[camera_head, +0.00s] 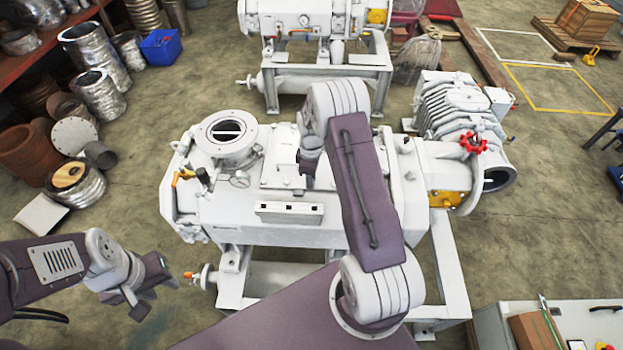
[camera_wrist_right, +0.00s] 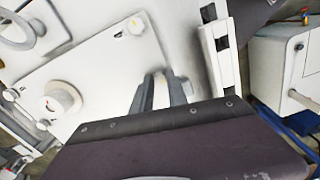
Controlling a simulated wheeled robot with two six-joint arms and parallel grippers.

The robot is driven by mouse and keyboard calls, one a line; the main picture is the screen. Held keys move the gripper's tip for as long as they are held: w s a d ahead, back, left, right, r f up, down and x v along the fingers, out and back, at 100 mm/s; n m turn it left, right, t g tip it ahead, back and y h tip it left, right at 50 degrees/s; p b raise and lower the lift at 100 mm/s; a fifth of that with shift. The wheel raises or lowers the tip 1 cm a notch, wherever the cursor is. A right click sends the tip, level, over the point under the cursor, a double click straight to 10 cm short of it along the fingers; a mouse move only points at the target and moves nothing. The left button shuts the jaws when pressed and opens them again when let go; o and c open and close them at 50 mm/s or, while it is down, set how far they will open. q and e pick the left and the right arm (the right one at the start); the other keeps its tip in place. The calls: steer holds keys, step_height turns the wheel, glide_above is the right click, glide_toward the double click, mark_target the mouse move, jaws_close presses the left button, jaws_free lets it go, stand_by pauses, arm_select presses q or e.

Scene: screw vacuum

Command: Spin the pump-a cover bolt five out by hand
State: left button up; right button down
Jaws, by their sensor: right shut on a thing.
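Pump-a (camera_head: 300,210) is the large white machine in the middle of the head view. In the right wrist view its light grey cover plate (camera_wrist_right: 95,70) has a round fitting (camera_wrist_right: 62,98) and bolts near its edges, one with a yellowish mark (camera_wrist_right: 135,26). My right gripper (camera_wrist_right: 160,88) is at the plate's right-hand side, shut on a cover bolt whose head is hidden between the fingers. My left gripper (camera_head: 150,295) hangs empty at the lower left, fingers apart, clear of the pump.
A second white pump (camera_head: 315,20) stands behind. Metal duct pieces (camera_head: 90,50) and a blue bin (camera_head: 160,47) lie at the left. A cabinet with a cardboard box (camera_head: 535,334) is at the lower right. Floor at the right is mostly free.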

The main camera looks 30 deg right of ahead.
steer(key=shift+a+f+n, duration=0.1)
steer(key=shift+f+n, duration=0.05)
steer(key=shift+n, duration=0.65)
steer(key=shift+s, duration=0.1)
steer(key=c, duration=1.3)
jaws_free()
steer(key=shift+a, duration=0.1)
steer(key=shift+w, duration=0.2)
